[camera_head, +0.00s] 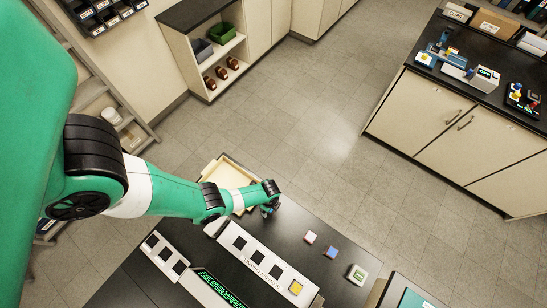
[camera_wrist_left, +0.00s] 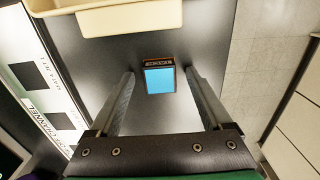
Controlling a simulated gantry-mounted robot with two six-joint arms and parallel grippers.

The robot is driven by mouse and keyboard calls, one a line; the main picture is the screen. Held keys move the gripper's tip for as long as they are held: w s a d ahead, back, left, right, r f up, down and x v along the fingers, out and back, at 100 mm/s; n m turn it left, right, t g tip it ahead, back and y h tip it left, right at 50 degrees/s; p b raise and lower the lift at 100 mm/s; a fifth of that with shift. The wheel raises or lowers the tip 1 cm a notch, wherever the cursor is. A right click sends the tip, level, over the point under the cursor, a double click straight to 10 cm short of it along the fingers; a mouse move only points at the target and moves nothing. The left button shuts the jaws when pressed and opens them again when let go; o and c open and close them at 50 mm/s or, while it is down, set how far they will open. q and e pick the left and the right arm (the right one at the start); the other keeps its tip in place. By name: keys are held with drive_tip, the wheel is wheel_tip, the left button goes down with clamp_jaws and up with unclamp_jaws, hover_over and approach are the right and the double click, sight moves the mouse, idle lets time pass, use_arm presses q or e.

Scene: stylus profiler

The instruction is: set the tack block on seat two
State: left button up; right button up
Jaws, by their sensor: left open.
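In the left wrist view the tack block (camera_wrist_left: 158,77), with a light blue face and a dark lettered edge, sits on the dark bench. My left gripper (camera_wrist_left: 159,74) is open, with one finger on each side of the block and visible gaps between. In the head view my left gripper (camera_head: 268,207) is low over the bench; the block is mostly hidden by the arm there. A white strip (camera_head: 229,234) with a row of dark square seats lies beside it, a yellow-topped block (camera_head: 296,287) at its near end. I cannot read which seat is two. My right gripper is not in view.
A cream tray (camera_head: 221,167) stands just beyond the gripper. A pink block (camera_head: 310,237), a blue block (camera_head: 331,251) and a pale green-marked block (camera_head: 357,273) sit to the right. Another white panel (camera_head: 150,254) with dark squares lies to the left.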

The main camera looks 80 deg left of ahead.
use_arm(q)
drive_tip(key=shift+c, duration=0.3)
clamp_jaws()
drive_tip(key=shift+r, duration=0.15)
